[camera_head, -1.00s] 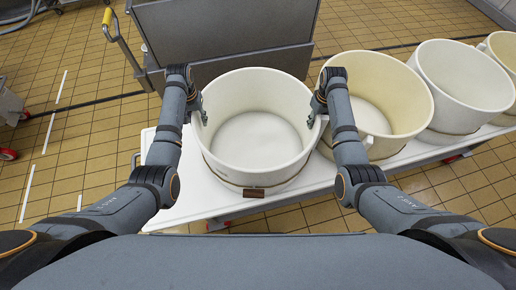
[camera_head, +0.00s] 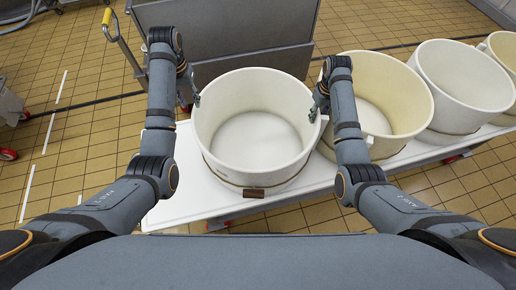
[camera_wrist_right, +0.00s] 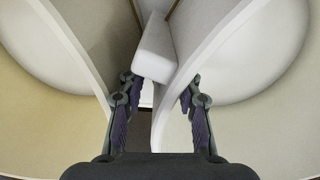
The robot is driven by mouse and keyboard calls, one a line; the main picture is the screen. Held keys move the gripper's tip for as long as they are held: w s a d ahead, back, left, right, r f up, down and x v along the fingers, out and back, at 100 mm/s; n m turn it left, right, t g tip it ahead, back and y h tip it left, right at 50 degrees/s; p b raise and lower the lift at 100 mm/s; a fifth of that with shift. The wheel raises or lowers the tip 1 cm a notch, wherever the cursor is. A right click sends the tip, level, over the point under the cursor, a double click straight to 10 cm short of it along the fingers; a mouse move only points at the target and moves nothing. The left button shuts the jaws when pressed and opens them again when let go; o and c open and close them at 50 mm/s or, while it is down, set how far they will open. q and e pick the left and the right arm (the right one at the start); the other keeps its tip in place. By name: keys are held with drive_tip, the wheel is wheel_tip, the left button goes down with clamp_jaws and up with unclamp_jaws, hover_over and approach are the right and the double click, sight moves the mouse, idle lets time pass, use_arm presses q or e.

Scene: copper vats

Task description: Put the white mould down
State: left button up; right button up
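My right gripper (camera_head: 318,103) is at the mould's right rim. In the right wrist view, my right gripper (camera_wrist_right: 158,92) has its fingers apart, with a white handle block (camera_wrist_right: 153,55) ahead between them and nothing clamped. The mould's handles are mostly hidden in the head view.
A cream mould (camera_head: 405,105) stands close against the right side, with more moulds (camera_head: 465,85) further right. A grey metal cart (camera_head: 225,40) with a yellow-tipped handle (camera_head: 107,17) stands behind. Tiled floor (camera_head: 90,150) is open at the left.

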wheel_tip(320, 180, up, 8)
drive_tip(key=shift+r, duration=0.1)
idle(0.6)
